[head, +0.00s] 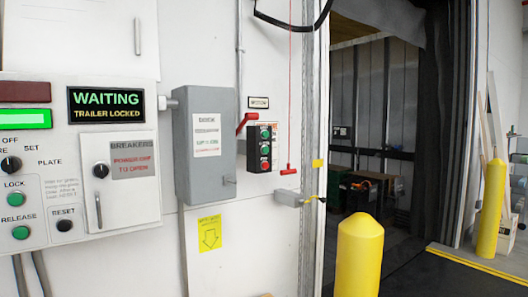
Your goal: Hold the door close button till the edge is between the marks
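A black push-button station (264,148) with round green and red buttons in a column is on the white wall, left of the doorway. I cannot read its button labels. A small label plate (258,102) is above it. A yellow mark (318,163) sits on the door's left track (311,120). The doorway is open, with a dark trailer interior visible through it. I cannot make out the door's lower edge in this view. Neither of my grippers shows, and nothing is seen touching the buttons.
A grey disconnect box (205,145) with a red handle projects left of the buttons. A control panel (50,150) reads "WAITING, TRAILER LOCKED". A red cord (290,90) hangs right of the buttons, above a grey sensor (290,198). Yellow bollards (359,260) flank the doorway.

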